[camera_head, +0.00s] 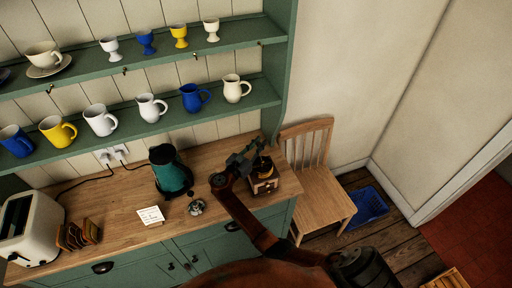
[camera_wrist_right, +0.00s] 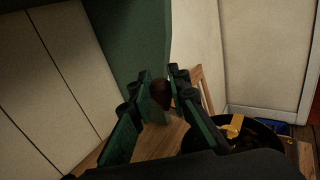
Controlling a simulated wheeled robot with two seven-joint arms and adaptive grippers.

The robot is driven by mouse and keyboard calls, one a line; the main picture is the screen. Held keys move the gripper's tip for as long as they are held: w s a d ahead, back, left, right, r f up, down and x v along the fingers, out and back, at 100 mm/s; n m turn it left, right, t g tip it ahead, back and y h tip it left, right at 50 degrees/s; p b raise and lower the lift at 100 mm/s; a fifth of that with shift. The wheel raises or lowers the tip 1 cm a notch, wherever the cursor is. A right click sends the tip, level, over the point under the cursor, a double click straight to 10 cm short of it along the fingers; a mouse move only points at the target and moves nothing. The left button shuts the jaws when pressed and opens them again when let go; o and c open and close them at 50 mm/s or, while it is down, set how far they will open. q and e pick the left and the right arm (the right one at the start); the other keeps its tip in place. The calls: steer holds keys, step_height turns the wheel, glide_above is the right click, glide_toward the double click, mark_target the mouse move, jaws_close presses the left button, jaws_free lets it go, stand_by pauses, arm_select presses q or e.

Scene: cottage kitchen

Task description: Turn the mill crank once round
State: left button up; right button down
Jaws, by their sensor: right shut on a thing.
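The coffee mill (camera_head: 264,184), a small wooden box with a dark round top, stands at the right end of the wooden counter. My right gripper (camera_head: 259,147) is just above it, with its arm reaching up from the lower right. In the wrist view my right gripper (camera_wrist_right: 165,85) has its fingers on either side of a dark brown knob (camera_wrist_right: 161,95), the crank's handle, and is shut on it. The mill's dark round top with a brass-coloured piece (camera_wrist_right: 232,128) shows at the lower right there. Most of the crank arm is hidden. My left gripper is not in view.
A teal kettle (camera_head: 170,172), a metal item (camera_head: 195,206) and a white card (camera_head: 150,215) are left of the mill. A toaster (camera_head: 33,228) stands farther left. A wooden chair (camera_head: 318,190) is close on the right. Shelves with cups (camera_head: 150,108) hang above.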

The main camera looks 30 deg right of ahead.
steer(key=shift+s+d+m+g, duration=0.1)
steer(key=shift+d+m+g, duration=0.15)
steer(key=shift+m+g, duration=0.2)
steer(key=shift+d, duration=0.1)
steer(key=c, duration=1.8)
jaws_free()
steer(key=v, duration=1.2)
steer(key=shift+f, duration=0.2)
